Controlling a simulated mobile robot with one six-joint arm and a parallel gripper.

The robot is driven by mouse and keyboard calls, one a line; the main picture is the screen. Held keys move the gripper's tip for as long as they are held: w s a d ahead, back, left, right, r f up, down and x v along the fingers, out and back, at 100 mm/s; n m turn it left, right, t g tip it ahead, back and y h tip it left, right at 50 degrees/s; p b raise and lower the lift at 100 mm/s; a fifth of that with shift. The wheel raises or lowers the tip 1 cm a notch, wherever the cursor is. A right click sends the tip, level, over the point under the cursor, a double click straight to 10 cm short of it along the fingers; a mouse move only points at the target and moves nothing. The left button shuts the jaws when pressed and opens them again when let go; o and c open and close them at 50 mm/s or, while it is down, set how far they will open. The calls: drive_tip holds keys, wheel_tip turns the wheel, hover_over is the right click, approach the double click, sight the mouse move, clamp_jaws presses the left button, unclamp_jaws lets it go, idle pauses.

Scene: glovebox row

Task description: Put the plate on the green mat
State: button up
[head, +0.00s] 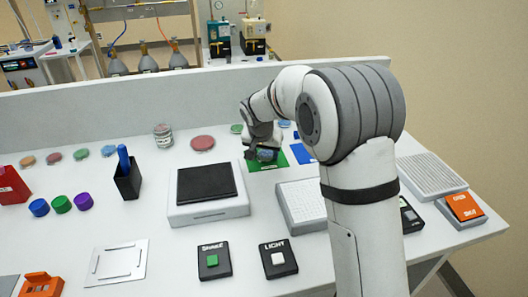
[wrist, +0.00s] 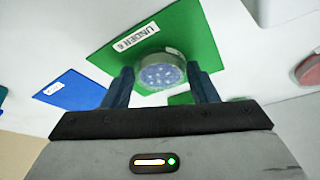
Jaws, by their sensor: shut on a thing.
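The plate is a small round clear dish with blue spots (wrist: 160,74), held between the fingers of my gripper (wrist: 163,88). In the head view the plate (head: 267,155) shows low between the fingertips of my gripper (head: 262,153). The green mat (wrist: 110,52) carries a white label that reads "UNDER 6". In the head view the green mat (head: 266,165) is partly hidden by my gripper and the plate. The plate is over the mat; I cannot tell whether it touches it.
A blue mat (head: 302,153) lies right of the green one. A white device with a black top (head: 207,182) stands to its left, and a white keyed panel (head: 301,205) in front. A low wall (head: 100,112) runs behind. Several coloured discs, including a red one (head: 203,143), lie along the back.

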drive_tip(key=shift+f, duration=0.2)
drive_tip(key=o, duration=1)
drive_tip(key=shift+r, duration=0.1)
drive_tip(key=shift+o, duration=0.2)
drive_tip(key=d+v, duration=0.1)
drive_tip(key=v, duration=1.1)
drive_tip(key=s+d+f, duration=0.1)
drive_tip(key=s+d, duration=0.5)
drive_tip(key=s, duration=0.4)
drive_tip(key=s+d+f+n+g, duration=0.1)
drive_tip(key=s+d+f, duration=0.1)
drive_tip(key=s+d, duration=0.4)
drive_tip(key=s+d+f+n+g, duration=0.1)
drive_tip(key=s+d, duration=0.5)
drive_tip(key=s, duration=0.7)
drive_tip(key=shift+s+d+f+y, duration=0.3)
drive_tip(key=shift+d+f+y, duration=0.05)
drive_tip(key=shift+f+y, duration=0.05)
